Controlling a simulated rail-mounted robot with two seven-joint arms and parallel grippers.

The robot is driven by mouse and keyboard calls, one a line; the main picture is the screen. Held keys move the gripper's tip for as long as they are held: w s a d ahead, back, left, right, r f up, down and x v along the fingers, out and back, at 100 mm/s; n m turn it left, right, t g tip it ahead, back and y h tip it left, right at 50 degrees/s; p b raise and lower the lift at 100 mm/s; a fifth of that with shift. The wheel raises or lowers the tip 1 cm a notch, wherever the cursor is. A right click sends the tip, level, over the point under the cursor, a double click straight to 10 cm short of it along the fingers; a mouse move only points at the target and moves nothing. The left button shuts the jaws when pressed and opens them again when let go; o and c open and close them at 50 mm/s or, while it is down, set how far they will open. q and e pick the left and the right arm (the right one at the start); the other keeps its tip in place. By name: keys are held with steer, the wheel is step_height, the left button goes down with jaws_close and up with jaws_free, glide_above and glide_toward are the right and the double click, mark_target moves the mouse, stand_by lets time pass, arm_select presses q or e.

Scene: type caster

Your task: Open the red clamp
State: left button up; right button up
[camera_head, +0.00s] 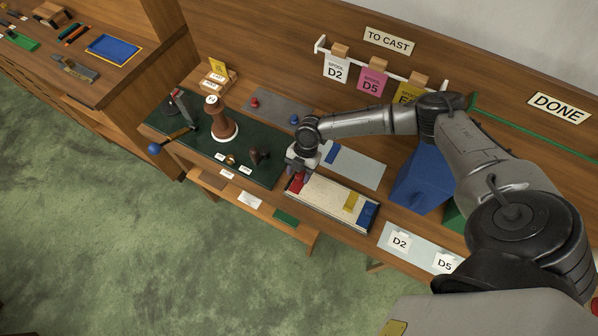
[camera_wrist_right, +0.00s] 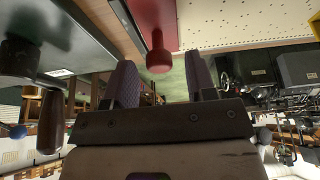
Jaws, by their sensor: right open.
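The red clamp (camera_head: 296,184) sits at the left end of a pale tray (camera_head: 326,199) on the bench, partly hidden by my right gripper (camera_head: 299,172). In the right wrist view the clamp (camera_wrist_right: 153,22) shows as a red body with a round-ended knob pointing toward the gripper. My right gripper (camera_wrist_right: 160,78) is open, its two purple-grey fingers apart. The knob lies in line with the gap between them, and I see no finger closed on it. My left gripper is not in view.
The tray also holds a yellow block (camera_head: 351,202) and a blue block (camera_head: 368,213) at its right end. A dark green mat (camera_head: 190,150) with a brown post (camera_head: 222,125) and a blue-knobbed lever (camera_head: 154,148) lies to the left. A blue bin (camera_head: 421,182) stands to the right.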

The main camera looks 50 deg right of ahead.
steer(key=shift+a+f, duration=0.1)
steer(key=shift+f, duration=0.15)
steer(key=c, duration=0.9)
